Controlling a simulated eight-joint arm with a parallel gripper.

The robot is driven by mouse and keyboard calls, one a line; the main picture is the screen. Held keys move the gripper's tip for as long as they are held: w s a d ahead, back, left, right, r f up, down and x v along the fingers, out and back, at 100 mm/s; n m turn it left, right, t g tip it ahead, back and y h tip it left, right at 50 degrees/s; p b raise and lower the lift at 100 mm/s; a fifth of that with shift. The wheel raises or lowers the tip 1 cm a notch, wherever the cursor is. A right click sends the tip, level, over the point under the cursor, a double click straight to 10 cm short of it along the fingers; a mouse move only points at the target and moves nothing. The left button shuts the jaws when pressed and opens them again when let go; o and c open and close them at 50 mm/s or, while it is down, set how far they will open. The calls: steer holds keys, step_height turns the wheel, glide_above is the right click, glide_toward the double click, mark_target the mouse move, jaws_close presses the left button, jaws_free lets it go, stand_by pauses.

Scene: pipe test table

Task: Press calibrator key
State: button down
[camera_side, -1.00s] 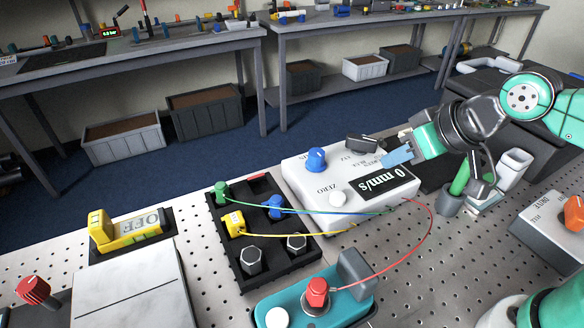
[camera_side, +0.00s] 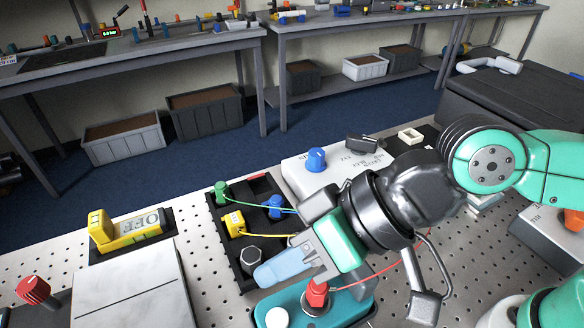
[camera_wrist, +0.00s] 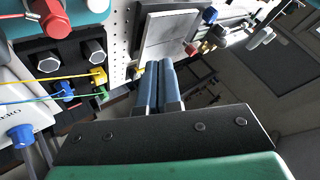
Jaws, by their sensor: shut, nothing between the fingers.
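A teal box (camera_side: 350,308), which I take to be the calibrator, stands at the front. It has a round white key (camera_side: 278,318) at its left end and a red plug (camera_side: 317,292) in its top. In the wrist view the white key (camera_wrist: 97,5) and red plug (camera_wrist: 48,17) are at the top left. My gripper (camera_side: 262,276) is shut and empty, its blue fingers pointing left, between the black tray and the teal box in the picture. Its height above them is unclear. The fingertips also show in the wrist view (camera_wrist: 159,67), apart from the key.
The black tray (camera_side: 242,275) holds hex pieces and green, yellow and blue plugs with wires. A white meter box (camera_side: 300,178) with a blue knob (camera_side: 316,159) is behind my gripper, largely hidden. A grey-white plate (camera_side: 130,285) and a yellow device (camera_side: 130,232) are at left.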

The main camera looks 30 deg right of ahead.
mark_target(285, 320)
steer(key=shift+f, duration=0.1)
steer(key=shift+f, duration=4.3)
steer(key=shift+f, duration=0.15)
steer(key=shift+f, duration=0.3)
steer(key=shift+r, duration=0.15)
steer(key=shift+r, duration=0.3)
steer(key=shift+r, duration=0.1)
steer(key=shift+r, duration=2.4)
